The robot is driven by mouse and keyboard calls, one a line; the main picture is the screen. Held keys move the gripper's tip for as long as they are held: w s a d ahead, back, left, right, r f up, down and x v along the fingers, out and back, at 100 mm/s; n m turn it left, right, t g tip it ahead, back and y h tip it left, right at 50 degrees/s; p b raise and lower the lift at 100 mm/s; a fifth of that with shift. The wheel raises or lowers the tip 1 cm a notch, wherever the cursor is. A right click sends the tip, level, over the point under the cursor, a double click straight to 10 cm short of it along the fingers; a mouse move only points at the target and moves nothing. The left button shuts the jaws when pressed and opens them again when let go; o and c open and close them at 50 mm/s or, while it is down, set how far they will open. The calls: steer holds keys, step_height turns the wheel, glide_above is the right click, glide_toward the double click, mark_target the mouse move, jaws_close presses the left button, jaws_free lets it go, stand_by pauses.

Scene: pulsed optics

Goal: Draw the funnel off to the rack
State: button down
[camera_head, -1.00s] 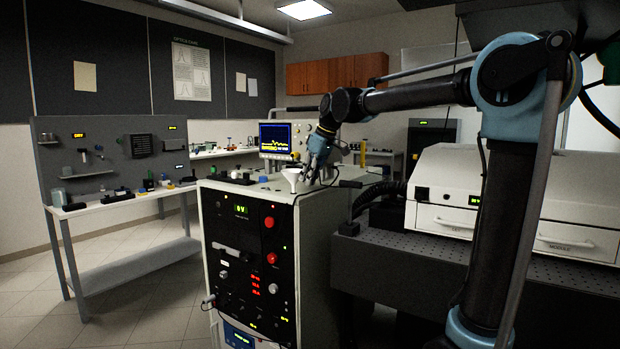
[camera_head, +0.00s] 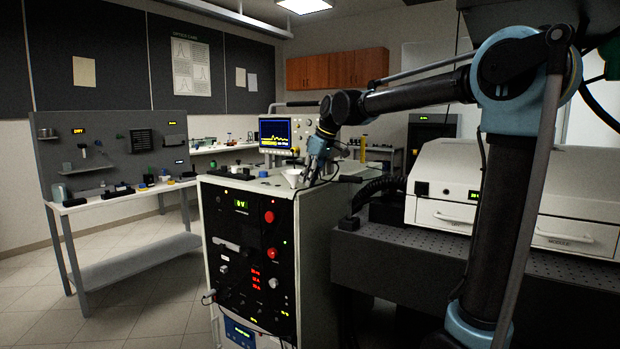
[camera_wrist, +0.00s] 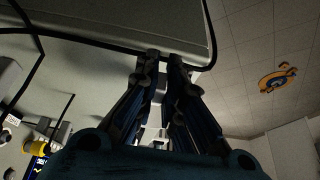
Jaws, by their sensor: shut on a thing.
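The white funnel (camera_head: 292,178) is at the front of the top of a tall instrument cabinet (camera_head: 312,230), wide end up. My gripper (camera_head: 307,183) points down just right of the funnel and is shut on it, at its near side. I cannot tell whether the funnel touches the cabinet top. In the wrist view my gripper's two dark fingers (camera_wrist: 162,65) show close together, and the funnel is not clearly seen. Which thing is the rack is not clear; the cabinet has rack-style panels with red buttons and lit readouts.
An oscilloscope (camera_head: 276,133) stands behind the funnel, and small parts lie on the cabinet top. A perforated optical bench (camera_head: 430,250) with a white drawer unit (camera_head: 440,205) is to the right. A workbench (camera_head: 110,203) with a pegboard (camera_head: 105,145) is left. Floor is free between.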

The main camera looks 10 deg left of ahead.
steer(key=c, duration=1.6)
jaws_free()
steer(key=shift+f, duration=0.2)
steer(key=shift+c, duration=0.2)
steer(key=shift+r, duration=0.1)
steer(key=a+v, duration=0.1)
steer(key=v, duration=1.4)
steer(key=shift+w+r, duration=0.25)
steer(key=shift+r, duration=0.25)
